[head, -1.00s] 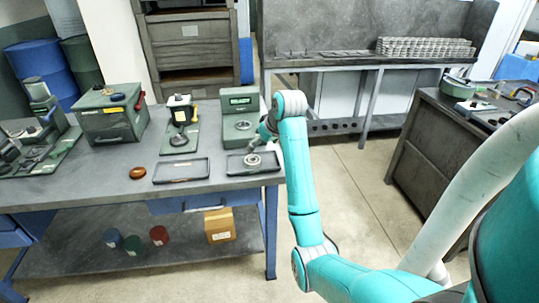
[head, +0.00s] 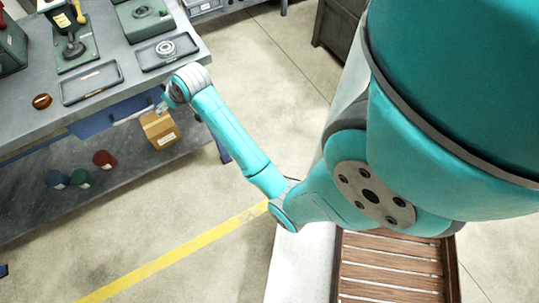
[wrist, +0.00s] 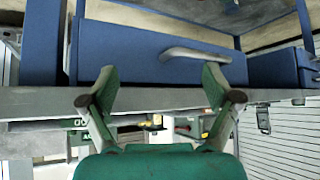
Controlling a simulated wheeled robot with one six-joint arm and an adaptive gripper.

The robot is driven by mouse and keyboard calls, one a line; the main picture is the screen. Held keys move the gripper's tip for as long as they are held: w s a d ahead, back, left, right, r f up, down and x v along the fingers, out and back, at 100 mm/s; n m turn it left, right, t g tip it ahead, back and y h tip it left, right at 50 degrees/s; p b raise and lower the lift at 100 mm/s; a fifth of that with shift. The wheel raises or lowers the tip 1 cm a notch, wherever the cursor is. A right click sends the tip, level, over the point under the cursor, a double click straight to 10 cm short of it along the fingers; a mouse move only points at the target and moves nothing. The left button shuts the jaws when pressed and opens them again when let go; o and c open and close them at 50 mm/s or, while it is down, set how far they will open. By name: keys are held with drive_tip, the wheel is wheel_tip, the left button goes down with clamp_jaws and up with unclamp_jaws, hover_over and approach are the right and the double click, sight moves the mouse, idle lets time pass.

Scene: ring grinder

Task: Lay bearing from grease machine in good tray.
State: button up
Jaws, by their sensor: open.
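The bearing (head: 165,47), a metal ring, lies flat in the right-hand dark tray (head: 146,66) near the table's front right corner. A second tray (head: 67,92), to its left, looks empty. Labels on the trays are too small to read. Green machines stand behind them, one (head: 143,13) behind the bearing's tray and one with a dark post (head: 74,47) behind the empty tray. My gripper (wrist: 160,78) is open and empty in the wrist view. In the head view it is mostly hidden by my wrist, below the table's front edge, apart from the bearing.
A blue drawer (wrist: 140,52) with a metal handle (wrist: 195,55) faces my gripper, under the tabletop. A cardboard box (head: 160,130) and several coloured cans (head: 104,159) stand on the lower shelf. An orange-brown ring (head: 41,101) lies left of the trays. Open floor lies right of the table.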

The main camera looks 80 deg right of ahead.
drive_tip(key=s+a+f+t, duration=0.1)
drive_tip(key=s+a+f, duration=0.2)
drive_tip(key=s+a, duration=0.35)
drive_tip(key=s+a+f+n+t, duration=0.1)
drive_tip(key=s+a+f, duration=0.2)
drive_tip(key=s+a, duration=0.3)
drive_tip(key=s+a+f+t, duration=0.1)
drive_tip(key=s+a+f, duration=0.25)
drive_tip(key=a, duration=0.45)
drive_tip(key=s+a+r+n+t+y, duration=0.1)
drive_tip(key=s+a+r, duration=0.2)
drive_tip(key=s, duration=0.4)
drive_tip(key=s+a+r+n+t+y, duration=0.1)
drive_tip(key=s+a+r, duration=0.2)
drive_tip(key=s+r, duration=0.3)
drive_tip(key=s+a+r+n+t+y, duration=0.1)
drive_tip(key=s+a+r, duration=0.2)
drive_tip(key=s, duration=0.6)
drive_tip(key=shift+a+r+t, duration=0.25)
drive_tip(key=shift+r+t, duration=0.15)
drive_tip(key=shift+r, duration=0.35)
drive_tip(key=shift+o, duration=1.1)
